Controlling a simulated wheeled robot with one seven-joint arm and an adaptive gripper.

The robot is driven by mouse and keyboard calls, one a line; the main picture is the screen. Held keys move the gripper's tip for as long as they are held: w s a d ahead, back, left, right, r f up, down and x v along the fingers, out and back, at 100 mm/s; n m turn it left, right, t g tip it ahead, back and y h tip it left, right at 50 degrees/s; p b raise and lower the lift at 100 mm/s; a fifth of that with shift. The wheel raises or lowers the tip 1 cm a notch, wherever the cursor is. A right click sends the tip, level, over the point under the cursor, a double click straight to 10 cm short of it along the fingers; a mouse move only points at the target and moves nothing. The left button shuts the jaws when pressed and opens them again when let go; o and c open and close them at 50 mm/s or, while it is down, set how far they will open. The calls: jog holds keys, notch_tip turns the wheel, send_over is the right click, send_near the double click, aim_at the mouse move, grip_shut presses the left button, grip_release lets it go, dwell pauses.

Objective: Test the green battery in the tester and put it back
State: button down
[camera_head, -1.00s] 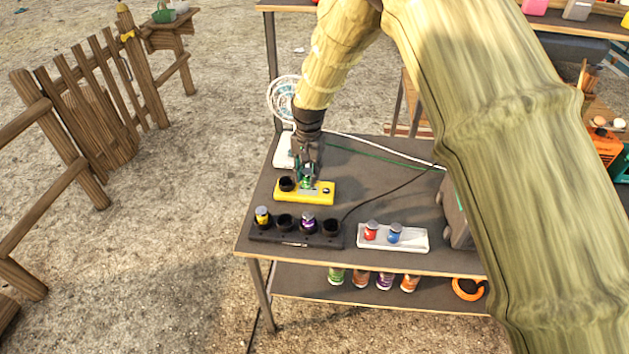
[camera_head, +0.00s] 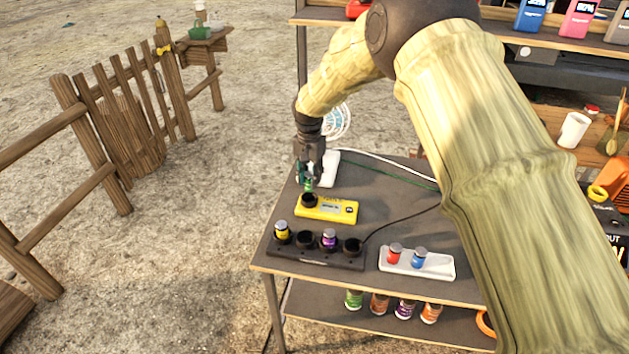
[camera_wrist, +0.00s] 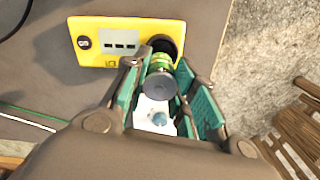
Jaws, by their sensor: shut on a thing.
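The yellow tester (camera_head: 327,210) lies on the dark table, with a dark round socket (camera_head: 309,200) at its left end. Its display and socket also show in the wrist view (camera_wrist: 118,42); the display has dark dashes. My gripper (camera_head: 308,178) is shut on the green battery (camera_wrist: 160,66), just behind the socket in the head view. The battery overlaps the socket's edge in the wrist view; its lower end is partly hidden, but it looks outside the socket. A black charger (camera_head: 305,257) in front holds a yellow battery (camera_head: 282,232) and a purple battery (camera_head: 329,239); its other sockets look empty.
A white tray (camera_head: 400,268) with a red (camera_head: 395,252) and a blue battery (camera_head: 419,257) stands right of the charger. A white fan (camera_head: 336,122) stands behind my gripper. A dark cable runs right from the charger. Several cans sit on the lower shelf.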

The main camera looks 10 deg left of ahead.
aim_at(309, 189)
jog(key=shift+s+a, duration=0.15)
jog(key=shift+a+f+b, duration=0.1)
jog(key=shift+f+b, duration=0.4)
jog(key=shift+f, duration=0.55)
jog(key=shift+d, duration=0.2)
jog(key=shift+f+b, duration=0.5)
jog(key=shift+f, duration=1.1)
dwell(0.3)
jog(key=c, duration=1.1)
grip_release()
